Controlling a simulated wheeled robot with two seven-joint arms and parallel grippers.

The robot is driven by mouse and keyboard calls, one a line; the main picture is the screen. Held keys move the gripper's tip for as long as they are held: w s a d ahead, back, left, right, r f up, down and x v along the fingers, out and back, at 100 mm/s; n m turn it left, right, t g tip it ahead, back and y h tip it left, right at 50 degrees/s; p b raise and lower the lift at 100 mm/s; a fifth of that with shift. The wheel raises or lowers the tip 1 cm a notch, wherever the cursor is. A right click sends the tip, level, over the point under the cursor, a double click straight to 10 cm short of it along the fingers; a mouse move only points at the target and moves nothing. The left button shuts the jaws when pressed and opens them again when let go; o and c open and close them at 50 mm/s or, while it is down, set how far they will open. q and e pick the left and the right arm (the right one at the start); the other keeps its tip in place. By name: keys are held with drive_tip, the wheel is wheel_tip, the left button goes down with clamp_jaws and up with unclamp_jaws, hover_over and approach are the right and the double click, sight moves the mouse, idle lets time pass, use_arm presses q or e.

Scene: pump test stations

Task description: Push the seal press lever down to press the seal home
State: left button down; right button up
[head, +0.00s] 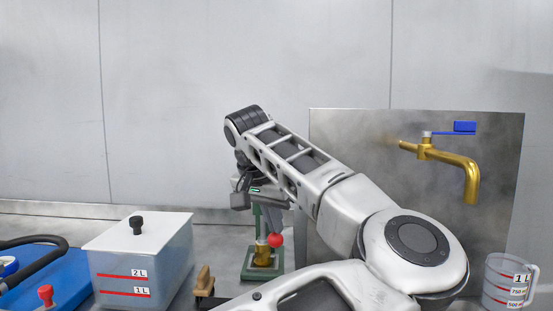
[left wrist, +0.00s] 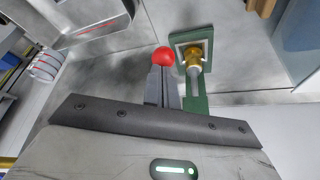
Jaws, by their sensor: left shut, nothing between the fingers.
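The seal press has a green base (head: 250,272) with a brass fitting (head: 264,256) standing on it. Its lever ends in a red ball knob (head: 275,240), low beside the brass fitting. My left gripper (head: 274,228) points down in front of the press. Its fingers are shut and empty, with the tips at the knob; whether they touch it I cannot tell. In the left wrist view the knob (left wrist: 163,56) shows just beyond the fingertips, next to the brass fitting (left wrist: 193,60) and green base (left wrist: 207,38). My gripper hides most of the press's upper part and the lever arm. My right gripper is not in view.
A clear tank with a white lid (head: 140,232) stands left of the press, with a wooden-handled tool (head: 204,282) between them. A blue tray (head: 55,285) and black hose are at far left. A brass tap (head: 450,160) and measuring jug (head: 508,284) are at right.

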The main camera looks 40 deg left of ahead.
use_arm(q)
drive_tip(key=shift+f, duration=0.3)
drive_tip(key=shift+s+r+p, duration=0.1)
drive_tip(key=shift+r+p, duration=1.15)
drive_tip(key=shift+r, duration=0.5)
wheel_tip(320, 180, up, 6)
drive_tip(key=w+p, duration=0.1)
drive_tip(key=p, duration=0.4)
drive_tip(key=shift+a, duration=0.4)
